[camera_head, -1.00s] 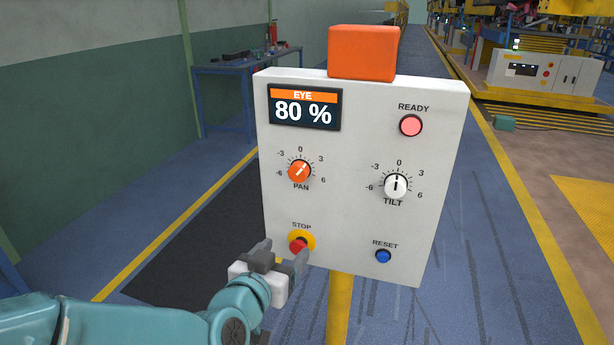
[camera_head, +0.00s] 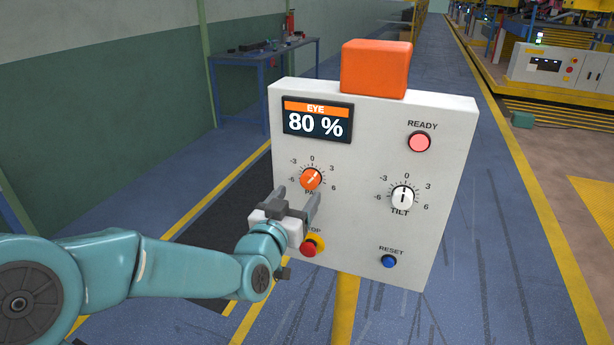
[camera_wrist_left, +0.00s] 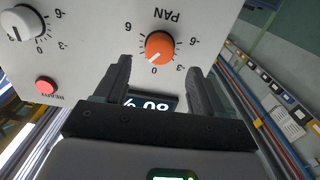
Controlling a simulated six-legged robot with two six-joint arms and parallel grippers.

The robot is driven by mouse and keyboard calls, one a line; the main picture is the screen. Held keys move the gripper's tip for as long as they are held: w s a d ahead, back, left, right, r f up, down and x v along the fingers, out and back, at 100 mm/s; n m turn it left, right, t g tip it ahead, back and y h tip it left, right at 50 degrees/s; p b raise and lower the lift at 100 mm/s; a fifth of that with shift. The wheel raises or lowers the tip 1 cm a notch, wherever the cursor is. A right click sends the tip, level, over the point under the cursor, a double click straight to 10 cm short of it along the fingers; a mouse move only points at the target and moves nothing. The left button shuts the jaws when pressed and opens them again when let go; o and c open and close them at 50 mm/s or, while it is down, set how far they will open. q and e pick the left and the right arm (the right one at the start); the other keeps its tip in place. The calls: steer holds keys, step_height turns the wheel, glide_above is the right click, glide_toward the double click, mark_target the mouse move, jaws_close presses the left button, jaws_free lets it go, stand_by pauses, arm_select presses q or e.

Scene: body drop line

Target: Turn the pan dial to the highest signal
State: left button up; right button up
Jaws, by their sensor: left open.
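The orange pan dial (camera_head: 311,179) is on the upper left of the white panel (camera_head: 440,225). Its white mark points up and right, between 0 and 3. The screen (camera_head: 316,122) reads EYE 80 %. My left gripper (camera_head: 298,191) is open, just below and left of the dial in the head view, its fingers hiding part of the PAN label. In the left wrist view, the dial (camera_wrist_left: 160,47) lies beyond the gap between the open fingers (camera_wrist_left: 159,68), apart from both. The right gripper is not in view.
The white tilt dial (camera_head: 402,197) points near 0. The red stop button (camera_head: 308,248) sits close below my left gripper. The blue reset button (camera_head: 389,261) and pink ready lamp (camera_head: 419,142) are right. An orange block (camera_head: 376,68) tops the panel; a yellow post (camera_head: 346,310) supports it.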

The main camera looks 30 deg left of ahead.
mark_target(308, 183)
arm_select(q)
steer(key=p+x, duration=0.1)
steer(key=x, duration=0.3)
steer(key=shift+w+a+r, duration=0.1)
steer(key=shift+w, duration=0.3)
steer(key=shift+w+a+p, duration=0.15)
steer(key=shift+w+p, duration=0.15)
steer(key=shift+w, duration=0.35)
steer(key=c, duration=1.1)
steer(key=shift+o, duration=0.2)
